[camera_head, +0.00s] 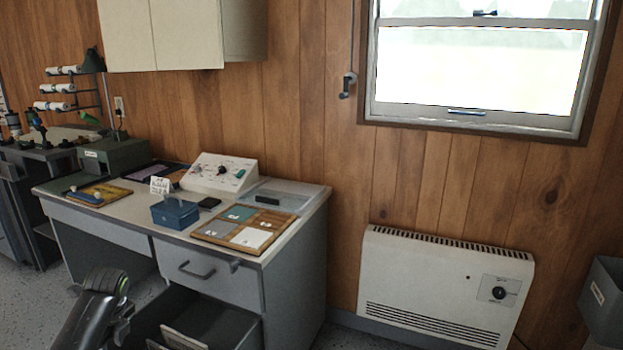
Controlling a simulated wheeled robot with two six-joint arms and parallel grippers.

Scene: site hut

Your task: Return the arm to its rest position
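Part of one of my arms, dark grey with a green ring (104,290), shows at the lower left, in front of the desk (320,205). No gripper fingers show on it. My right arm and gripper are not in view. An open lower drawer (235,335) with papers or folders in it lies to the right of this arm part. The drawer above it (207,275) is shut.
The desk bears a blue box (175,213), a wooden tray with coloured tiles (212,230), a white control panel (218,172) and a small sign (160,185). A white heater (445,285) stands right, a grey bin (604,300) beyond it.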

